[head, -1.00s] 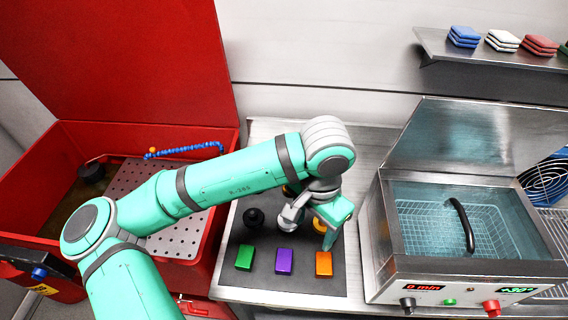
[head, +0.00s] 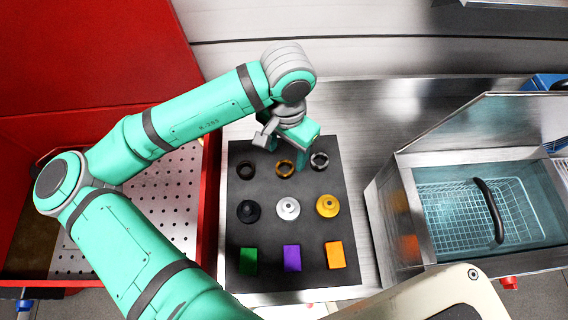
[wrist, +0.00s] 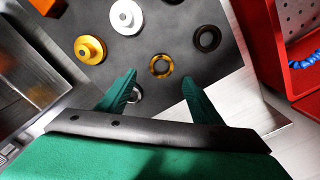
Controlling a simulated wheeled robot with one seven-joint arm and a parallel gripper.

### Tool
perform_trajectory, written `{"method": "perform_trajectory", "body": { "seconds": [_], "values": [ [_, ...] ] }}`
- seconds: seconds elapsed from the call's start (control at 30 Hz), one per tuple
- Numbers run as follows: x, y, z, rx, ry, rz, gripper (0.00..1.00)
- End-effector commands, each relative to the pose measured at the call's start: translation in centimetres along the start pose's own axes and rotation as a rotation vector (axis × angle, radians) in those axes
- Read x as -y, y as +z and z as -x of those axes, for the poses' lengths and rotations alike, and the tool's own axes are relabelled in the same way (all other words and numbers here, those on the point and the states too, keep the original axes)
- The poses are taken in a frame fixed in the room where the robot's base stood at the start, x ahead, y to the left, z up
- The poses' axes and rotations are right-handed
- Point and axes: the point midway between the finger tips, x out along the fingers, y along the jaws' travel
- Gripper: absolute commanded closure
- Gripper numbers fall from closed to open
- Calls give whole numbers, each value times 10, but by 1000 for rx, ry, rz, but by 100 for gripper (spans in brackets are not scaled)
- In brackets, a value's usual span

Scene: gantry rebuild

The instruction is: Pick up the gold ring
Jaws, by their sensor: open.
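The gold ring (head: 285,175) lies flat on the dark mat (head: 268,190), in the back row between a black ring (head: 247,176) and a silver ring (head: 319,165). My gripper (head: 298,152) is above the back of the mat, close behind the gold and silver rings. In the wrist view the gold ring (wrist: 161,75) shows whole, just beyond and between the tips of my open, empty gripper (wrist: 159,80). The black ring (wrist: 207,47) is farther off. The silver ring (wrist: 138,97) is partly hidden by the left finger.
Black, silver and gold flanged pieces (head: 327,207) form the middle row. Green, purple and orange blocks (head: 335,256) form the front row. A water bath with a wire basket (head: 455,215) stands right, a red tank with a perforated plate (head: 165,205) left. Bare metal counter lies behind the mat.

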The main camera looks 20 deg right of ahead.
Motion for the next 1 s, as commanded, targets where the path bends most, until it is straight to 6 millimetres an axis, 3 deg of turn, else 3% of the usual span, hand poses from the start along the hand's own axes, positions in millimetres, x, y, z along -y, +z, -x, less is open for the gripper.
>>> {"method": "perform_trajectory", "body": {
  "seconds": [0.27,0.6,0.93,1.0],
  "values": [
    [1,0,-21,0,-1,-1,40],
    [2,1,-64,2,1,-4,40],
    [3,1,-70,0,0,-4,40],
    [3,1,-70,0,0,-4,57]
  ]
}}
